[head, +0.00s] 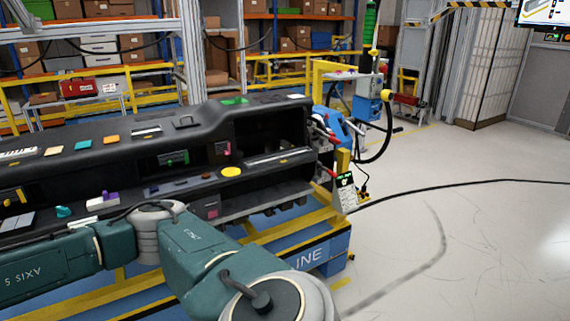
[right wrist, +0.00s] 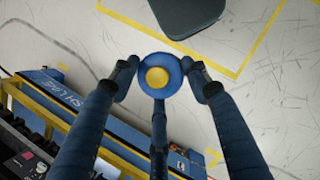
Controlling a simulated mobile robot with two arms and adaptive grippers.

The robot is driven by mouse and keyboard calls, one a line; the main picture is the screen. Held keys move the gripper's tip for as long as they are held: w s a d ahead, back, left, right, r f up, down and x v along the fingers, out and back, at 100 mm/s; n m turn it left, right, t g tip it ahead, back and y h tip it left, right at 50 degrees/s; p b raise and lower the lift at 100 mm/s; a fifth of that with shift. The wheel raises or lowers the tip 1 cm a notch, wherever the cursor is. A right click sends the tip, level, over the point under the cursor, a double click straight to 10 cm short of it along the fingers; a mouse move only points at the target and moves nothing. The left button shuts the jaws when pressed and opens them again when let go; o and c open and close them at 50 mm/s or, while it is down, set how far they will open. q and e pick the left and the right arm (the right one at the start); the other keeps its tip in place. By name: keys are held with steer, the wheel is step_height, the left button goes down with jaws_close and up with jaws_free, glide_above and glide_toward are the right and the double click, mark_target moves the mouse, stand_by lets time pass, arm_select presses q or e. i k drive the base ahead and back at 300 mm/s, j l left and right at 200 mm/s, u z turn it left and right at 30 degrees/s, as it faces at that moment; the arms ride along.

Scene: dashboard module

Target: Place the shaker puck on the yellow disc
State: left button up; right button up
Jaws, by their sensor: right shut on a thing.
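The yellow disc (head: 231,171) lies flat on the front ledge of the black dashboard module (head: 205,122), right of its middle, and nothing rests on it. In the right wrist view, the fingers of my right gripper (right wrist: 158,80) close around a round blue puck with a yellow centre (right wrist: 158,77), which I take as the shaker puck. The puck is held over the floor beside the blue cart, away from the dashboard. My right gripper and the puck do not show in the head view. My left gripper is in neither view.
The dashboard sits on a blue and yellow cart (head: 322,252), which also shows in the right wrist view (right wrist: 75,110). Small coloured parts, including a purple one (head: 105,197), lie on the dashboard's left half. A black cable (head: 440,188) crosses the otherwise open floor at right.

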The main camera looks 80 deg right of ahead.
mark_target(230, 171)
steer(key=i+l+z, duration=0.1)
steer(key=l+z, duration=0.3)
steer(key=i+l+z, duration=0.1)
steer(key=z, duration=0.3)
steer(key=i+l+z, duration=0.2)
steer(key=z, duration=0.2)
